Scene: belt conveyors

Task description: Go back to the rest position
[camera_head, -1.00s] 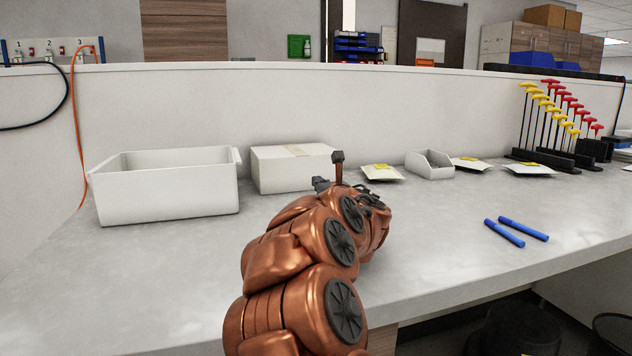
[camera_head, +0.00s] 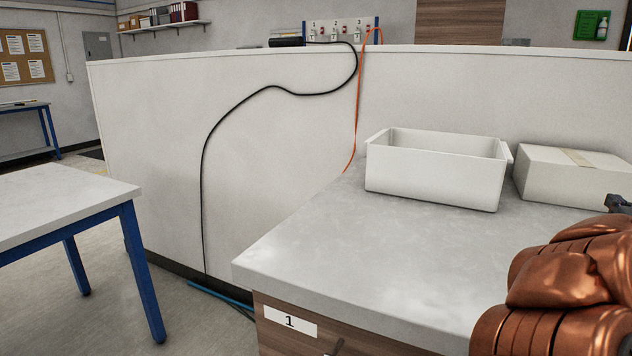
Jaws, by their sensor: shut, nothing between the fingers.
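My copper-coloured arm fills the lower right corner of the head view, folded over the grey worktop (camera_head: 400,245). It is cut off by the right edge of the picture. A small dark part shows at that edge above the copper links, and I cannot tell what it belongs to. My gripper's fingers are not visible.
An open white bin (camera_head: 432,178) and a closed white box (camera_head: 572,185) stand at the back of the worktop. A white partition (camera_head: 270,150) runs behind, with a black cable (camera_head: 203,190) and an orange cable (camera_head: 357,110). A blue-legged table (camera_head: 60,200) stands left.

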